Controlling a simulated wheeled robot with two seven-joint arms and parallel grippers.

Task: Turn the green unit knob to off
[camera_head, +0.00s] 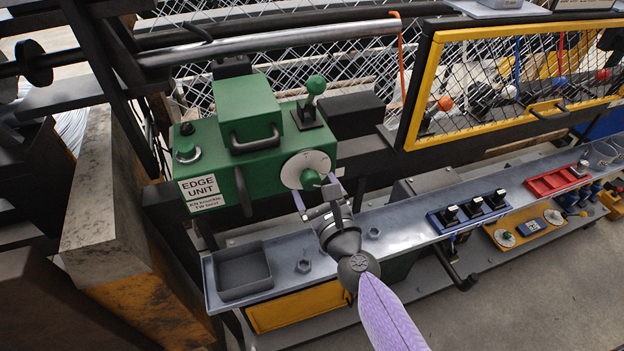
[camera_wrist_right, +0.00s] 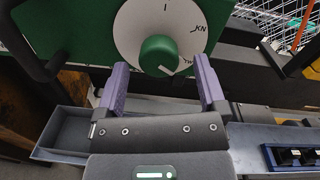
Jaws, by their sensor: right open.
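The green edge unit (camera_head: 235,150) stands behind the metal shelf, with a sign reading EDGE UNIT on its front. Its green knob (camera_head: 311,179) sits on a round white dial (camera_head: 297,165). In the right wrist view the knob (camera_wrist_right: 158,54) has a white pointer line toward the lower right. The dial (camera_wrist_right: 130,35) shows a stroke at the top and KN at the right; other marks are partly hidden. My right gripper (camera_head: 316,188) is open in front of the dial, its purple fingers to either side of the knob, with gaps visible. My left gripper is not in view.
A grey tray (camera_head: 243,270) and small nuts lie on the shelf (camera_head: 400,228) below the unit. A yellow-framed mesh guard (camera_head: 418,90) stands to the right.

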